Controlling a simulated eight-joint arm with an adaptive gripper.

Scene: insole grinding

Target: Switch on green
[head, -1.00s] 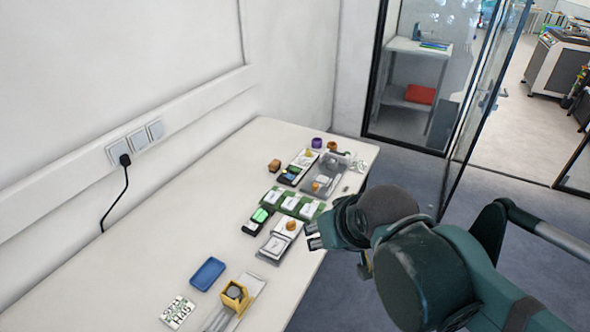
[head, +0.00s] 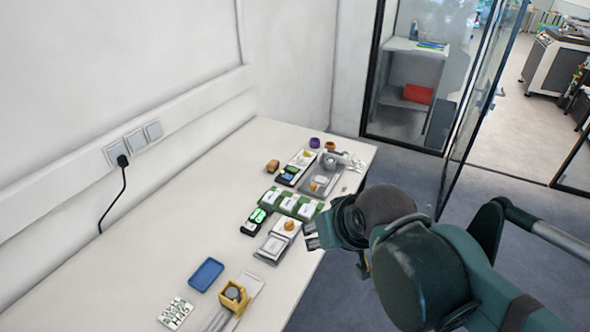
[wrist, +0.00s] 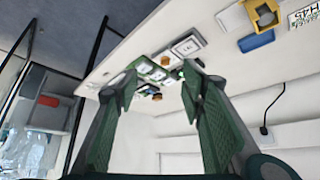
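A small black device with bright green parts on top (head: 256,219) lies on the table, left of my gripper in the head view. In the wrist view a small bright green spot (wrist: 181,73) shows beside the right fingertip. A green holder with several white labelled squares (head: 289,203) lies just behind the black device. My gripper (head: 312,236) is above the table's right edge, apart from the device. The wrist view shows its two green-padded fingers (wrist: 163,76) spread wide with nothing between them. Fine markings on the device are too small to read.
A grey-white unit with an orange knob (head: 279,243) stands between the gripper and the front items. A blue tray (head: 206,275), a yellow block (head: 234,297) and a printed card (head: 176,313) lie nearer. More devices (head: 321,183) stand at the back. The table's left side is clear.

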